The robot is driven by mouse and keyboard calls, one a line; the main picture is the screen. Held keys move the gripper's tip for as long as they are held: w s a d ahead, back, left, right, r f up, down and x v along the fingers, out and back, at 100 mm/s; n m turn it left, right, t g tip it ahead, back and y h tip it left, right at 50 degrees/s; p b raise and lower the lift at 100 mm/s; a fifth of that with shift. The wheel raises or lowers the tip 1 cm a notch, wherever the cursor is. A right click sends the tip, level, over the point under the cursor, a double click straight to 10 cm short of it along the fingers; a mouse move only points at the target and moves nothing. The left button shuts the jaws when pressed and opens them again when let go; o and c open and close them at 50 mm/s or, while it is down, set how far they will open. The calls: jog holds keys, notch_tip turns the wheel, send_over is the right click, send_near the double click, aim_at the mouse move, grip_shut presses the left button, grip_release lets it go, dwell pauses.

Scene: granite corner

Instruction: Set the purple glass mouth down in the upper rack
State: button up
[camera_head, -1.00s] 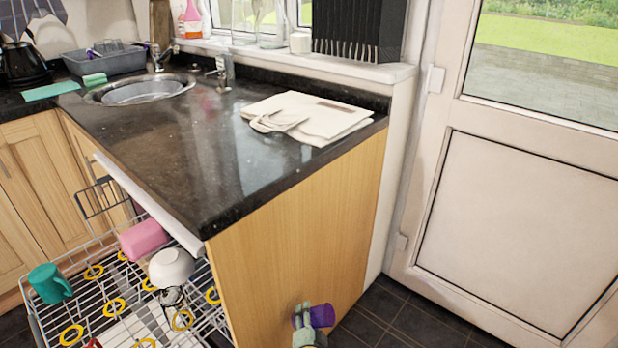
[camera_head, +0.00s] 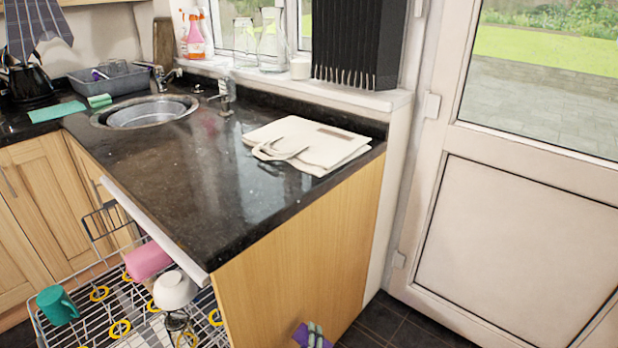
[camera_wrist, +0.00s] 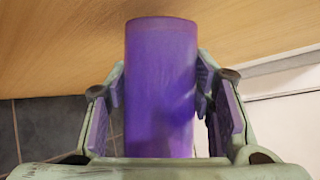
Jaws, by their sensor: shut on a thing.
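The purple glass (camera_wrist: 160,85) is between the fingers of my gripper (camera_wrist: 163,115) in the wrist view, and the gripper is shut on it. In the head view, my gripper (camera_head: 316,334) and the purple glass (camera_head: 301,334) show only in part at the bottom edge, in front of the wooden end panel. Which end of the glass is its mouth I cannot tell. The pulled-out upper rack (camera_head: 97,320) is at the lower left, left of the gripper. It holds a teal mug (camera_head: 57,305), a pink cup (camera_head: 147,261) and a white bowl (camera_head: 174,290). Yellow rings sit on its wires.
The wooden end panel (camera_head: 300,265) stands between my gripper and the rack. Above it is the dark worktop (camera_head: 200,180) with a folded cloth bag (camera_head: 310,145) and a sink (camera_head: 145,112). A white door (camera_head: 520,220) is at the right. Dark floor tiles (camera_head: 390,325) lie below.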

jog(key=shift+r, duration=0.1)
jog(key=shift+r+m+p, duration=0.2)
jog(key=shift+m+p, duration=0.5)
jog(key=shift+m, duration=0.1)
jog(key=shift+m+p, duration=0.65)
jog(key=shift+m, duration=0.55)
jog(key=m+p, duration=0.1)
jog(key=m, duration=0.7)
jog(key=shift+f+p, duration=0.25)
jog(key=shift+p, duration=0.15)
